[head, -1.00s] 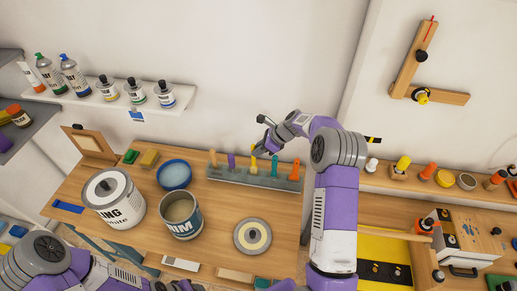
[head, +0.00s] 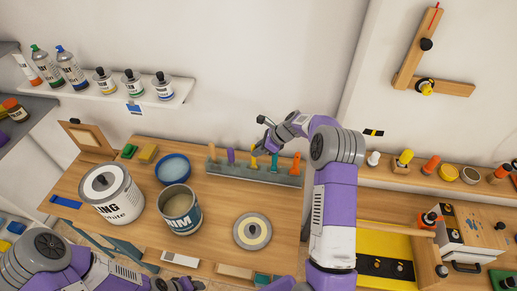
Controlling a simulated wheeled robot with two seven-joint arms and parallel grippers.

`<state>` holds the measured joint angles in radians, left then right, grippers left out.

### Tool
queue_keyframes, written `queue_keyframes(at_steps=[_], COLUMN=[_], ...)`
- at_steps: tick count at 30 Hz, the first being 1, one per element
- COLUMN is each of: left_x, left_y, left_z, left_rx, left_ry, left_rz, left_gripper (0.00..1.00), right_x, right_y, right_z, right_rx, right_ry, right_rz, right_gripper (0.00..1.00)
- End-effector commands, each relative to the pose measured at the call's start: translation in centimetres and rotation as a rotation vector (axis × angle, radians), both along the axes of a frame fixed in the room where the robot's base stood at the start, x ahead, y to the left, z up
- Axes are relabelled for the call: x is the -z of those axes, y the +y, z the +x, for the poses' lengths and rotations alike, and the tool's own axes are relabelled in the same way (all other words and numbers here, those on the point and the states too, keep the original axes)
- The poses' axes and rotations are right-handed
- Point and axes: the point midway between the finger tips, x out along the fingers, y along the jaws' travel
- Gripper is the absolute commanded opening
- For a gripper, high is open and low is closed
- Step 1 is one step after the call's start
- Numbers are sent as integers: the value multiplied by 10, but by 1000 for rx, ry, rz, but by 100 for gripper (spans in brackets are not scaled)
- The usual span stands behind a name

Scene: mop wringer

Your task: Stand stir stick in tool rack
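The grey tool rack (head: 240,172) stands along the back of the wooden workbench. Upright in it, from left to right, are a tan wooden piece (head: 212,153), a purple one (head: 231,157), a yellow one (head: 253,163), a teal one (head: 275,162) and an orange one (head: 295,164). I cannot tell for sure which is the stir stick. My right gripper (head: 259,135) is just above the yellow piece, its fingers spread apart; contact cannot be told. My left gripper (head: 178,285) is at the bottom edge, partly cut off, its fingers unclear.
An open paint can (head: 182,222), a closed white can (head: 122,207), a blue bowl (head: 174,178) and a round lid (head: 252,231) stand on the bench (head: 220,208). Bottles line a wall shelf (head: 150,113). A yellow-panelled unit (head: 385,247) is at the right.

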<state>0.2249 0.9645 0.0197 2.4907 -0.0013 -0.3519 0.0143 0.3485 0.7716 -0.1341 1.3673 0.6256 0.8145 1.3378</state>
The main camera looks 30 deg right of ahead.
Motion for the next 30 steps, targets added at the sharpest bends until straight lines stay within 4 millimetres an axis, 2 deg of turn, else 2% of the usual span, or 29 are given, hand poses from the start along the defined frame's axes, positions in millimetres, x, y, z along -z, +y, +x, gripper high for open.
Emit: queue_keyframes(at_steps=[1, 4, 14, 24, 30], left_x=[0, 0, 0, 3, 3], left_y=[0, 0, 0, 0, 0], left_z=[0, 0, 0, 0, 0], left_rx=[0, 0, 0, 0, 0], left_ry=[0, 0, 0, 0, 0], left_rz=[0, 0, 0, 0, 0], left_gripper=[51, 51, 51, 51, 51], right_x=[-1, -1, -4, -44, -58], right_y=[0, 0, -2, -28, -37], right_z=[0, 0, -1, -21, -29], right_rx=[0, 0, 1, 2, 0], right_ry=[0, 0, -1, -2, 0], right_rz=[0, 0, 0, -1, 0], right_gripper=[31, 45, 45, 45, 45])
